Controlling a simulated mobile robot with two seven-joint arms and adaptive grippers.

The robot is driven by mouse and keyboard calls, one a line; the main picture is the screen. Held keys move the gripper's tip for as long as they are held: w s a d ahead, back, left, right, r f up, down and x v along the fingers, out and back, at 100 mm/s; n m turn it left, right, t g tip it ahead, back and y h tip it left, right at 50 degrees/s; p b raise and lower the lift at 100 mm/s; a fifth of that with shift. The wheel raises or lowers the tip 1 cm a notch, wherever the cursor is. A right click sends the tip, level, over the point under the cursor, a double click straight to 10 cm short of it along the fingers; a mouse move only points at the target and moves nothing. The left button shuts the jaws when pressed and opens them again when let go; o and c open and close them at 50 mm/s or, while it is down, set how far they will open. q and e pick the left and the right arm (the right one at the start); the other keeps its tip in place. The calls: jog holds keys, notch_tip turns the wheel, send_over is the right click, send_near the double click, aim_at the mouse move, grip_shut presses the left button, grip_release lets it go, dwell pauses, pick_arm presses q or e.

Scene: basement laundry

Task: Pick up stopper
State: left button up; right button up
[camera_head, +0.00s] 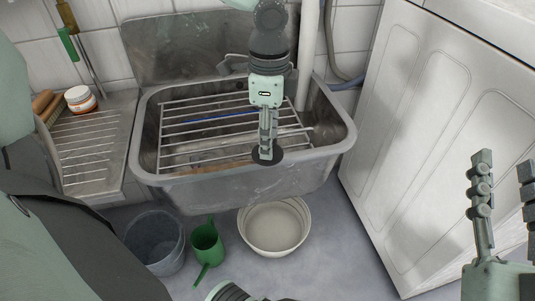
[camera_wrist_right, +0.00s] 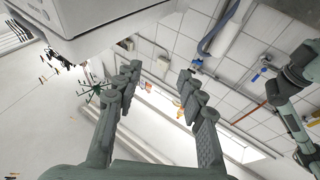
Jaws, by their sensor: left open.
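A dark round disc, which looks like the stopper (camera_head: 261,160), sits at the front rim of the metal sink (camera_head: 215,180). My left gripper (camera_head: 268,146) points down over it, seen edge-on. Its fingertips overlap the disc in the picture. I cannot tell whether they touch it, and they hide part of it. My right gripper (camera_head: 506,190) is at the far right of the head view, away from the sink. It also shows in the right wrist view (camera_wrist_right: 160,82), with its fingers apart and nothing between them.
A wire rack (camera_head: 200,121) lies across the sink. A ribbed drainboard (camera_head: 88,150) with a jar (camera_head: 80,99) is on the left. A bucket (camera_head: 155,245), a green watering can (camera_head: 206,245) and a white basin (camera_head: 274,228) stand below. A white appliance (camera_head: 420,130) stands right.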

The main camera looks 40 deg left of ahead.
pick_arm(q)
jog(key=shift+f, duration=0.7)
grip_shut()
pick_arm(e)
jog(key=shift+s+r+t, duration=0.2)
jog(key=shift+r+t, duration=0.2)
jog(key=shift+r, duration=0.15)
pick_arm(q)
jog(key=shift+r, duration=0.1)
